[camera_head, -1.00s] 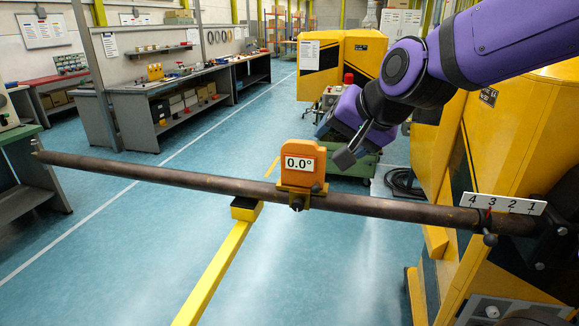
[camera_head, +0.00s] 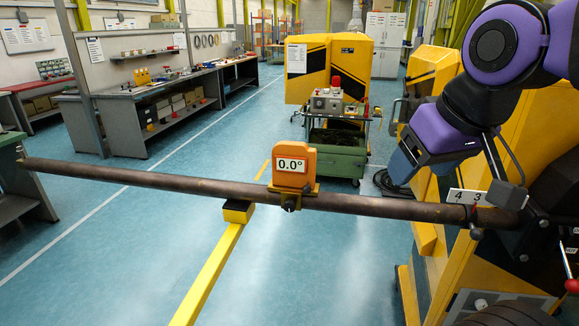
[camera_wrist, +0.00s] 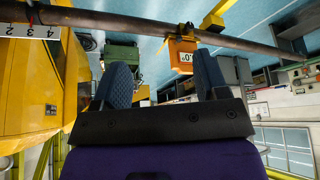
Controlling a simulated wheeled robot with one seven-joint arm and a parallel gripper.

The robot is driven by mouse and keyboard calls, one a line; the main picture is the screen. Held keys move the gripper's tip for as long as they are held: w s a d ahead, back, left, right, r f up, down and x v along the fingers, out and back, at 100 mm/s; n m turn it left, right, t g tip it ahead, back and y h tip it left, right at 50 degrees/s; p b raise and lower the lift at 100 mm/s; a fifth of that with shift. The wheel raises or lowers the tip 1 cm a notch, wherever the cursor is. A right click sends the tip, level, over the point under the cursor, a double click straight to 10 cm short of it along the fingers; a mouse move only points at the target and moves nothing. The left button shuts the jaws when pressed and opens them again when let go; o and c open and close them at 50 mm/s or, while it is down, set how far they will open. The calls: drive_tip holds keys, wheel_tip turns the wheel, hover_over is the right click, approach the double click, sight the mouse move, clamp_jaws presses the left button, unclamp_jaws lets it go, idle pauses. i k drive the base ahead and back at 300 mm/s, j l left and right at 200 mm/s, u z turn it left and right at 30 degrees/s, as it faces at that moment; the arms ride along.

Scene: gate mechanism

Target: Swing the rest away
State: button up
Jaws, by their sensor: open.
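The rest appears to be the yellow arm (camera_head: 205,275) with a dark-topped block (camera_head: 238,212) at its end, just under the long brown bar (camera_head: 150,181). A yellow piece at the top of the wrist view (camera_wrist: 212,20) may be part of it. The bar runs nearly level, and an orange readout box (camera_head: 292,166) on it shows 0.0°. My gripper (camera_head: 403,163) is open and empty, above the right part of the bar and apart from it. In the wrist view its two blue fingers (camera_wrist: 163,82) stand spread, with the orange box (camera_wrist: 182,54) beyond them.
A yellow machine (camera_head: 500,230) stands at the right, by the bar's pivot end. A green cart (camera_head: 337,155) stands behind the bar. Workbenches (camera_head: 165,100) line the left. The blue floor around the yellow arm is clear.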

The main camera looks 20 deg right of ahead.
sight(238, 212)
drive_tip(key=k+j+z, duration=0.15)
drive_tip(key=j, duration=0.3)
drive_tip(key=k+j+z, duration=0.15)
drive_tip(key=j, duration=0.25)
drive_tip(key=k+j+z, duration=0.1)
drive_tip(key=j, duration=0.35)
drive_tip(key=k+j+z, duration=0.15)
drive_tip(key=k+j, duration=0.15)
drive_tip(key=j+z, duration=0.25)
drive_tip(key=j, duration=0.7)
drive_tip(key=k+j+z, duration=0.2)
drive_tip(key=j, duration=0.7)
drive_tip(key=l, duration=0.65)
drive_tip(key=k+l, duration=0.15)
drive_tip(key=l, duration=1.2)
drive_tip(key=i, duration=0.45)
drive_tip(key=u, duration=0.05)
